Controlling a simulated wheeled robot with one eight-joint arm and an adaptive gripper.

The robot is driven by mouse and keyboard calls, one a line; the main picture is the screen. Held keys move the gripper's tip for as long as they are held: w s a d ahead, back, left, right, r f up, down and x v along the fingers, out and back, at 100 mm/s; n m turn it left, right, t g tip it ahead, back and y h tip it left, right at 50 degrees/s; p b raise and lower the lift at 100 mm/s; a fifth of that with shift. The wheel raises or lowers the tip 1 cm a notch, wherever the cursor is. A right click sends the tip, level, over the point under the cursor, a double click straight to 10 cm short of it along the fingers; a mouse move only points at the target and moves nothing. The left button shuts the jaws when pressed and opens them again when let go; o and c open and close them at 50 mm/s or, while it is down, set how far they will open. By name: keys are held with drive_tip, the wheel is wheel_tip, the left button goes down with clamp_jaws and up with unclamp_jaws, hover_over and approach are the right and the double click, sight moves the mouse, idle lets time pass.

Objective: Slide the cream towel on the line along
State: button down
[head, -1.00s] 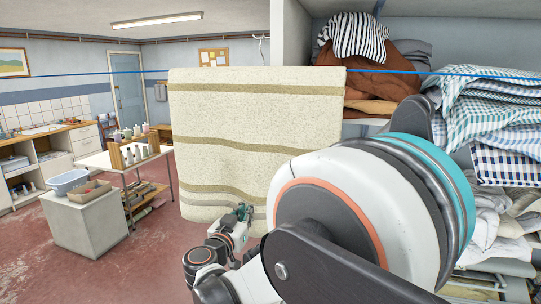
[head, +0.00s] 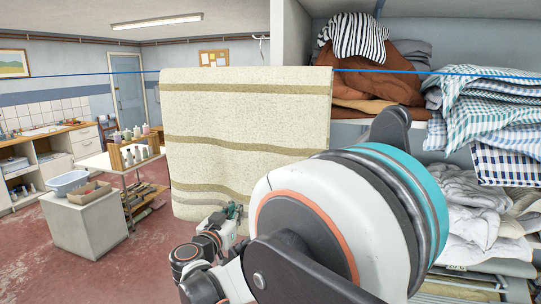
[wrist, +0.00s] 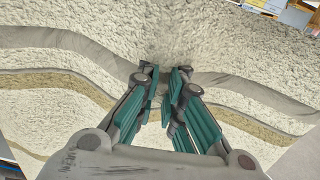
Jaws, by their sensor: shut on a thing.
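The cream towel (head: 245,120) with tan stripes hangs over the blue line (head: 390,71) in the middle of the head view. It fills most of the wrist view (wrist: 60,30). My gripper (head: 232,211) is at the towel's lower edge, partly hidden behind my own arm. In the wrist view my gripper (wrist: 165,85) has its teal-padded fingers close together, pinching a fold of the towel. The towel's lower right part is hidden by my arm.
Shelves at right hold folded checked cloths (head: 490,110) and a brown pile (head: 385,95) beside the line. At left are a grey block with a blue basin (head: 68,182) and a small table with bottles (head: 135,152). Open red floor (head: 120,270) lies at lower left.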

sight(183, 194)
drive_tip(key=shift+w+a, duration=0.3)
drive_tip(key=shift+a, duration=0.5)
drive_tip(key=shift+w+a, duration=0.25)
drive_tip(key=shift+a, duration=0.5)
drive_tip(key=shift+a, duration=0.1)
drive_tip(key=shift+w+a+b, duration=0.2)
drive_tip(key=shift+w+a, duration=0.15)
drive_tip(key=shift+a, duration=0.55)
drive_tip(key=shift+w+a+b, duration=0.15)
drive_tip(key=shift+w+a, duration=0.15)
drive_tip(key=shift+a, duration=0.65)
drive_tip(key=shift+w+a+b, duration=0.2)
drive_tip(key=shift+w+a, duration=0.15)
drive_tip(key=shift+a, duration=0.55)
drive_tip(key=shift+w+a, duration=0.35)
drive_tip(key=shift+a, duration=0.6)
drive_tip(key=shift+w+a, duration=0.35)
drive_tip(key=shift+a, duration=0.55)
drive_tip(key=shift+w+a, duration=0.35)
drive_tip(key=shift+a, duration=0.6)
drive_tip(key=shift+a, duration=0.15)
drive_tip(key=shift+w+a, duration=0.25)
drive_tip(key=shift+a, duration=0.35)
drive_tip(key=shift+w+a, duration=0.2)
drive_tip(key=shift+a, duration=0.45)
drive_tip(key=shift+w+a, duration=0.25)
drive_tip(key=shift+a, duration=0.35)
drive_tip(key=shift+w+a, duration=0.3)
drive_tip(key=shift+a, duration=0.5)
drive_tip(key=shift+a, duration=0.1)
